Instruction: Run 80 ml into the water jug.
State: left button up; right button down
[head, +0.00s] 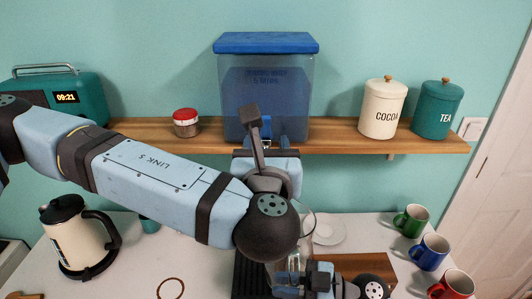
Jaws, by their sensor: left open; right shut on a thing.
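The clear water dispenser (301,85) with a blue lid stands on the wooden shelf, bluish water filling much of it. Its blue tap (266,124) shows low on the front, largely hidden by my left wrist. My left gripper (268,143) is open in front of the tap; whether it touches the tap I cannot tell. The clear glass water jug (306,228) is below the dispenser, partly hidden behind my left arm. My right gripper (307,274) is shut on the jug, low in the view. The water level in the jug cannot be made out.
The shelf (345,143) also holds a red-lidded jar (186,123), a cocoa canister (383,108), a tea canister (437,108) and a teal radio (85,95). A kettle (75,238) stands left on the counter (215,278). Green (411,220), blue (429,251) and red (453,285) mugs stand right.

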aim_at(266, 123)
pick_arm(q)
jog(key=w, duration=1.2)
jog(key=shift+s, duration=0.1)
